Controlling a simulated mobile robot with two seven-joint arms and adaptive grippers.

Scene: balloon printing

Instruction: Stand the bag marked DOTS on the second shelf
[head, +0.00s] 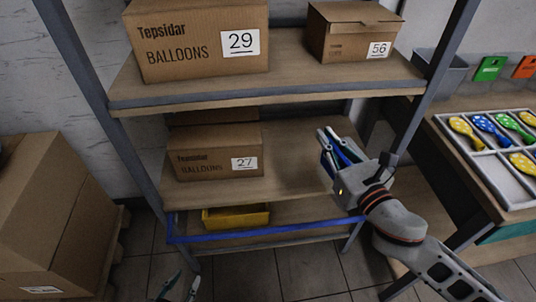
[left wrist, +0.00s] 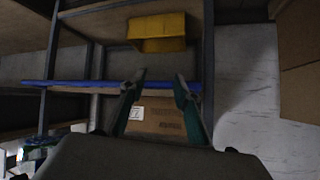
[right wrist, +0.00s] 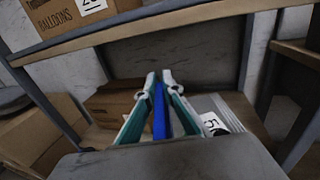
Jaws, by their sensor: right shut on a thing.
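My right gripper (head: 326,134) reaches over the middle shelf (head: 292,150) from the right. It is shut on a thin blue thing, which shows edge-on between the fingers in the right wrist view (right wrist: 160,115). Its mark is not readable, so I cannot tell whether it is the DOTS bag. Whether it touches the shelf is unclear. A grey ribbed thing (right wrist: 236,103) with a partly hidden white label is beside the right finger in the right wrist view. My left gripper (head: 178,284) is low in front of the rack; its fingers (left wrist: 160,80) are apart and empty in the left wrist view.
A box labelled 27 (head: 205,160) stands left on the middle shelf. Boxes 29 (head: 195,45) and 56 (head: 340,45) stand on the shelf above. A yellow bin (head: 236,217) sits below, behind a blue rail (head: 260,231). A table with a balloon tray (head: 480,175) is at right.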

